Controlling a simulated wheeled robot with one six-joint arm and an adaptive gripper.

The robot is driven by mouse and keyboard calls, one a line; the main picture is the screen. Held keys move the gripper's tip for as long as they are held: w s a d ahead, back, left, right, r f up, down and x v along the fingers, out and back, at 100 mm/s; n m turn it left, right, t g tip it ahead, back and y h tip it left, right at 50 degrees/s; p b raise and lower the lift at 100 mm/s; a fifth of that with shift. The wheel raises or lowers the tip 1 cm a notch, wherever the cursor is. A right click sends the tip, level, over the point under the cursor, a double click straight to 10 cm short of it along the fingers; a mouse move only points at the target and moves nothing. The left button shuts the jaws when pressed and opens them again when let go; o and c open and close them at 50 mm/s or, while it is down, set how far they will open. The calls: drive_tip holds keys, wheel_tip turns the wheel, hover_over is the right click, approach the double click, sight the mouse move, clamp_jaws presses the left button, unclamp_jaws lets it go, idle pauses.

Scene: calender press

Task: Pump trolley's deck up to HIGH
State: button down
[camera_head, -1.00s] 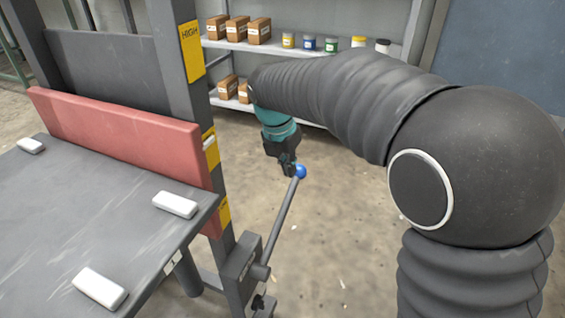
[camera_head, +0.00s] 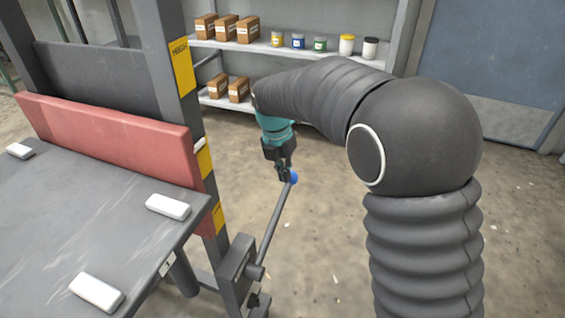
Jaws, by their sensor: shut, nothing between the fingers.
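The trolley's deck (camera_head: 60,215) is a grey scratched plate at the left with white pads on it. It sits well below the yellow HIGH label (camera_head: 181,65) on the upright post. A white marker (camera_head: 199,144) shows on the post just above a middle yellow label (camera_head: 204,163). The pump lever (camera_head: 273,228) is a grey rod rising from a bracket (camera_head: 238,275), tilted up and right, with a blue knob (camera_head: 293,178) on top. My gripper (camera_head: 285,177) is shut and empty at the knob's left side. I cannot tell whether it touches the knob.
A red padded bar (camera_head: 105,135) runs along the deck's far edge. Behind stands a shelf (camera_head: 290,55) with brown boxes (camera_head: 228,27) and several jars (camera_head: 320,44). A blue-grey door (camera_head: 500,60) is at the right. The concrete floor (camera_head: 330,225) beside the lever is clear.

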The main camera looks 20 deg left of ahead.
drive_tip(key=f, duration=0.1)
drive_tip(key=w+f+g+p, duration=0.1)
drive_tip(key=f+g+p, duration=0.1)
drive_tip(key=f, duration=0.1)
drive_tip(key=shift+w+d, duration=0.15)
drive_tip(key=shift+w, duration=0.2)
wheel_tip(320, 180, down, 10)
drive_tip(key=b, duration=0.2)
drive_tip(key=shift+w, duration=0.4)
drive_tip(key=shift+d+f, duration=0.1)
drive_tip(key=shift+s, duration=0.1)
drive_tip(key=r+p, duration=0.2)
drive_tip(key=r, duration=0.1)
drive_tip(key=s+a+r+p, duration=0.1)
drive_tip(key=r, duration=0.1)
drive_tip(key=shift+s+r+p, duration=0.1)
drive_tip(key=shift+r+p, duration=0.15)
drive_tip(key=shift+p, duration=0.05)
drive_tip(key=w+r, duration=0.4)
drive_tip(key=r, duration=0.4)
drive_tip(key=shift+w+a+r, duration=0.15)
drive_tip(key=shift+w+a, duration=0.2)
drive_tip(key=shift+a, duration=0.05)
